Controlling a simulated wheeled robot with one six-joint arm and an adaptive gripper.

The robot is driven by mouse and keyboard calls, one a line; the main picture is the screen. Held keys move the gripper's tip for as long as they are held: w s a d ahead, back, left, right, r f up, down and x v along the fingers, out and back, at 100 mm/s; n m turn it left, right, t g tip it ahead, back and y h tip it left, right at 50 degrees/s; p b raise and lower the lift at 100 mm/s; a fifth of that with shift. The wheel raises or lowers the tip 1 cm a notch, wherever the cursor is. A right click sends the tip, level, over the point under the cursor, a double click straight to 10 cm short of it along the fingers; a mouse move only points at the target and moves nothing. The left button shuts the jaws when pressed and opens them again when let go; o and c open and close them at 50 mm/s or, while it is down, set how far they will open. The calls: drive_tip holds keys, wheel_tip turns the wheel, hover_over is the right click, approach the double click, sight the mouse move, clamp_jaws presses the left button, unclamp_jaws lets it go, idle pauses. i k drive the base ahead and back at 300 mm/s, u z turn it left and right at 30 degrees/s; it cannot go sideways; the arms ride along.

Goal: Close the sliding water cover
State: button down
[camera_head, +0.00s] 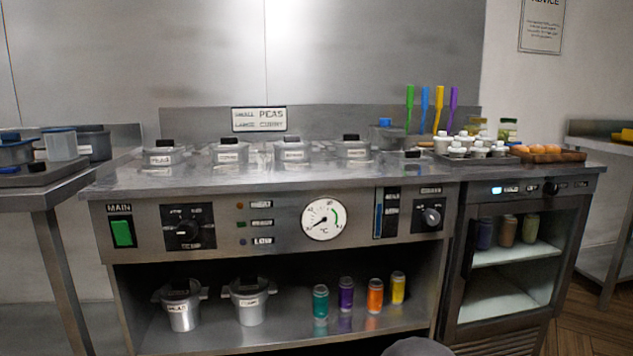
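A low, flat piece with a small dark knob (412,154) lies at the right end of the row on the steel counter (350,178). It may be the sliding water cover, but it is too small to tell, and I cannot see whether it is open. Several lidded pots with black knobs stand to its left, among them a pot (357,152) close beside it. My gripper is not in view. A grey rounded shape at the bottom edge may be part of my own body.
The front panel has a green main switch (122,233), knobs and a round dial (325,219). Shakers and small jars on a tray (480,157) crowd the counter's right side. Upright coloured handles (425,108) stand behind.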

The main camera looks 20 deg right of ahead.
sight(407, 156)
drive_tip(key=k, duration=0.65)
drive_tip(key=z, duration=0.6)
drive_tip(key=i, duration=1)
drive_tip(key=u, duration=0.35)
